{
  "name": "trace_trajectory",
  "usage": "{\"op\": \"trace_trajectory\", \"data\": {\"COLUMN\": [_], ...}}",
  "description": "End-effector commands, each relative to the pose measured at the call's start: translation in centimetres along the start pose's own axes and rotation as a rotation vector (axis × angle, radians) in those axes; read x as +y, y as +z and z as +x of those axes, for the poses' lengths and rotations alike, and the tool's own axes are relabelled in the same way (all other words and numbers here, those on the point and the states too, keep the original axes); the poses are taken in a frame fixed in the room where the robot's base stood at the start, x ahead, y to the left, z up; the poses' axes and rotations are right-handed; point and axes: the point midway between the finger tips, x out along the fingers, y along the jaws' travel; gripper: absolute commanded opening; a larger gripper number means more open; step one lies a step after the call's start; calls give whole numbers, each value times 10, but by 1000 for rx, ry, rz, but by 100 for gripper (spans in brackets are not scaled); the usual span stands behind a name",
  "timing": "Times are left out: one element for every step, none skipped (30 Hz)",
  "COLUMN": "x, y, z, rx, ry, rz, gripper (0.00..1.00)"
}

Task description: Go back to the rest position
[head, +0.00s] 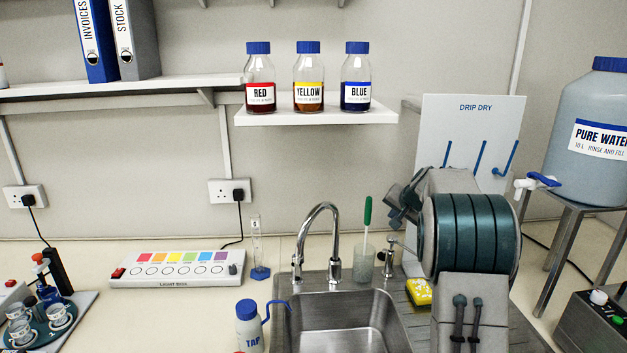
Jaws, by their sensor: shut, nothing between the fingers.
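My arm is raised in the right half of the head view, in front of the sink's draining side and the drip-dry board. Its large teal-banded joint fills much of that area. My gripper (397,208) shows small and dark just left of this joint, partly hidden by my own arm. It is shut and holds nothing.
A steel sink (335,325) with a curved tap (322,215) lies below. A shelf (318,117) holds red, yellow and blue bottles. A water container (597,125) stands right.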

Motion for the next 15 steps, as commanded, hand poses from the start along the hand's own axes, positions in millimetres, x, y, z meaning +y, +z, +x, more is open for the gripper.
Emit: {"op": "trace_trajectory", "data": {"x": [-7,-10,-14,-16,-19,-21,-22,-23,-24,-24,-24,-23,-22,-21,-18], "y": [10,17,28,37,47,61,71,82,96,106,117,132,143,154,169], "z": [-16,-25,-37,-47,-57,-70,-80,-89,-102,-112,-121,-133,-142,-151,-163], "rx": [-14,-27,-45,-59,-74,-96,-110,-125,-144,-158,-172,-191,-204,-217,-236], "ry": [-2,-1,2,5,7,11,15,18,23,27,31,37,42,48,56], "rz": [-18,-30,-48,-63,-78,-100,-117,-133,-156,-174,-192,-216,-235,-253,-278], "gripper": [0,0,0,0,0,0,0,0,0,0,0,0,0,0,0]}}
